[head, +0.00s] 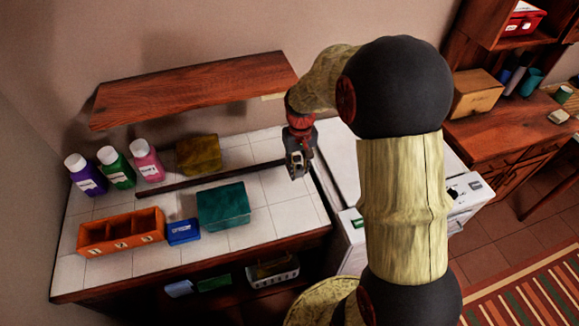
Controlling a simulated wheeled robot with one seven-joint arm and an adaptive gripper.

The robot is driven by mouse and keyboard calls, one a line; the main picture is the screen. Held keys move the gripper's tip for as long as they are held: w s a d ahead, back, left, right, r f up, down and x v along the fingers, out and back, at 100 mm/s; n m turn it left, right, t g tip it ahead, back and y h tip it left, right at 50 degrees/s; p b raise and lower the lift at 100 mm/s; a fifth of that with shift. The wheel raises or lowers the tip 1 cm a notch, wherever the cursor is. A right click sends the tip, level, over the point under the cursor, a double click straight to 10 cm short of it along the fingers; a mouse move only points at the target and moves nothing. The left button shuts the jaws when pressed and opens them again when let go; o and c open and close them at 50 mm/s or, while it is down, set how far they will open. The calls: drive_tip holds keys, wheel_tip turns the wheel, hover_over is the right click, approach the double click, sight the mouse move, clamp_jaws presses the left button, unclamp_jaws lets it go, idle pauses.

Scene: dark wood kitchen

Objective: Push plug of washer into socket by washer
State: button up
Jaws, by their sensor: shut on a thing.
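My gripper (297,164) points down near the right end of the tiled counter, beside the washer. It is shut on a small item at its fingertips, which looks like the plug; it is too small and dark to make out clearly. The white washer (338,160) stands right of the counter, and my arm hides much of it. Part of its front panel (466,188) shows right of the arm. I cannot make out the socket or the plug's cord.
A wooden shelf (190,90) juts out left of my gripper. The counter (285,212) holds bottles, a yellow box (198,154), a teal box (223,206), a blue box (183,232) and an orange organizer (120,232). A wooden desk (490,135) stands at right.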

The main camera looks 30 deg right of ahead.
drive_tip(key=s+d+r+p, duration=0.1)
drive_tip(key=s+r, duration=0.2)
drive_tip(key=s, duration=0.4)
drive_tip(key=shift+s+d, duration=0.25)
drive_tip(key=shift+d, duration=0.05)
idle(0.3)
